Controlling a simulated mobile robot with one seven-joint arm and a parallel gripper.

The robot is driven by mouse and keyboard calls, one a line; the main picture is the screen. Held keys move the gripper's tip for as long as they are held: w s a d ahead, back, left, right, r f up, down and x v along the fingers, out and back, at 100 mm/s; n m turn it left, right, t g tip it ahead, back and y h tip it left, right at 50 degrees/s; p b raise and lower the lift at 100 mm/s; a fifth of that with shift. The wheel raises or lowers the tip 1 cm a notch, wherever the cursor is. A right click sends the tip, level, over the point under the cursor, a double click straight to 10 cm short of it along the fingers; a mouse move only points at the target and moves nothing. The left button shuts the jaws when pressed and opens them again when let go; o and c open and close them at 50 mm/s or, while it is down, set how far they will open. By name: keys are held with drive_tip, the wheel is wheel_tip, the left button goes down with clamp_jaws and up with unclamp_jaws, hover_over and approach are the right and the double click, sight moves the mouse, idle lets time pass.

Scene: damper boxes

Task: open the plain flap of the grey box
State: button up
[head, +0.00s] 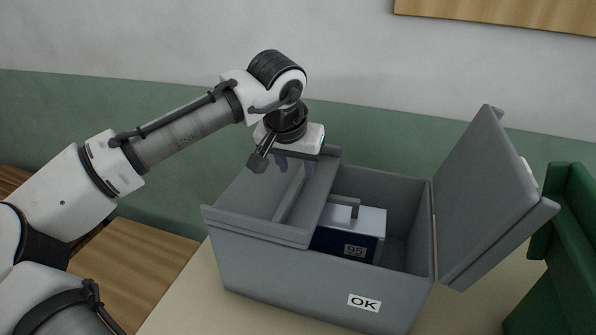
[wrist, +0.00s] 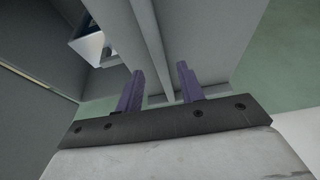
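The grey box (head: 300,272) stands on a pale table with an "OK" label on its front. Its left flap (head: 252,195) lies over the left part of the opening and has a long raised rib (head: 291,196). Its right flap (head: 490,200) stands up and leans outward. My gripper (head: 295,168) points down at the far end of the left flap, with its two purple fingers apart. In the wrist view the gripper (wrist: 160,70) is open and the rib (wrist: 152,45) runs between the fingers. I cannot tell whether they touch it.
A blue and white case (head: 350,232) with a handle and a "95" label sits inside the box, under the open right side. A dark green object (head: 565,265) stands close at the right. A wall is behind, and wooden flooring (head: 135,285) shows at the left.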

sight(298, 177)
drive_tip(key=shift+x, duration=1.95)
clamp_jaws()
